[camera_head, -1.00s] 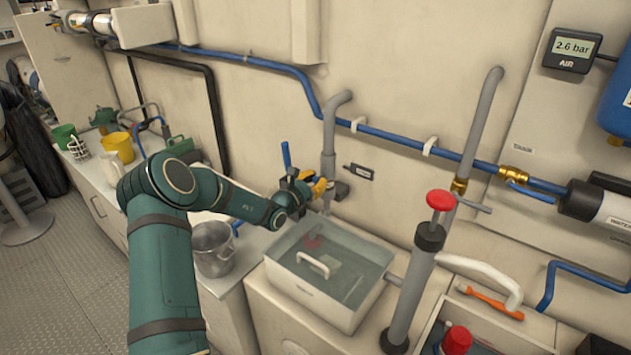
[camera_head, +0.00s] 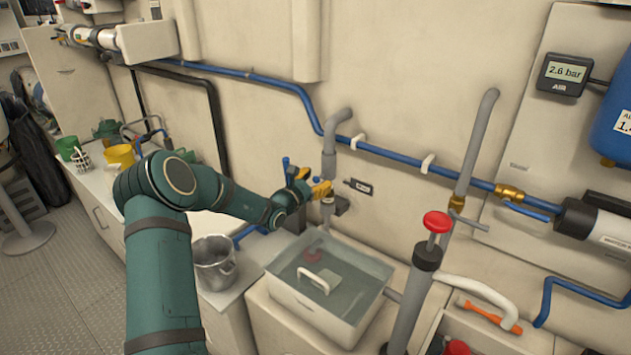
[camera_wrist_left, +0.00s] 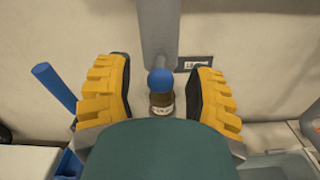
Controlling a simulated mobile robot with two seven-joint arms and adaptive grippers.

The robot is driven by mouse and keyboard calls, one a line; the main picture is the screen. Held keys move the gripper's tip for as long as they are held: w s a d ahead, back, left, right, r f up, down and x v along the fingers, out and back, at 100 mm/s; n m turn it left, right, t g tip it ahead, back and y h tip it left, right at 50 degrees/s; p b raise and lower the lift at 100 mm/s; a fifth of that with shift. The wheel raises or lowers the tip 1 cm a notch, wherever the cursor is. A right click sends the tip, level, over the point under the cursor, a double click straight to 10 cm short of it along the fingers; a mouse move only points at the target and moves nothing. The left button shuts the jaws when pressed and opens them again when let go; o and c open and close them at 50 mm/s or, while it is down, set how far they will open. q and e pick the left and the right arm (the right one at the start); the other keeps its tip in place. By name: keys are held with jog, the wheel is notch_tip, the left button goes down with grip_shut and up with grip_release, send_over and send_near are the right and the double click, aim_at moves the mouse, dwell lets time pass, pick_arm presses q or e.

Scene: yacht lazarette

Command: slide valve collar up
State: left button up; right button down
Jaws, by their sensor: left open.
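A grey vertical pipe (camera_head: 329,166) stands against the wall behind the tub; it also shows in the left wrist view (camera_wrist_left: 157,28). Below its wide grey section, the left wrist view shows a brownish collar with a pale marked band (camera_wrist_left: 162,101) and a round blue knob (camera_wrist_left: 160,81) in front of it. My left gripper (camera_head: 323,190) is at the pipe. Its yellow pads are open, one on each side of the knob and collar, with visible gaps in the wrist view (camera_wrist_left: 165,92). My dark green gripper body hides what is lower. My right gripper is not in view.
A water-filled tub (camera_head: 300,285) stands below the gripper. A steel pot (camera_head: 214,268) is to its left. A red-topped grey pump (camera_head: 418,285) stands to its right. A blue pipe (camera_head: 385,152) runs along the wall. A blue handle (camera_wrist_left: 54,87) rises left of the gripper.

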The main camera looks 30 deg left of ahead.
pick_arm(q)
jog(key=shift+s, duration=0.1)
jog(key=s, duration=1.1)
jog(key=shift+s+a, duration=0.4)
jog(key=shift+a, duration=0.05)
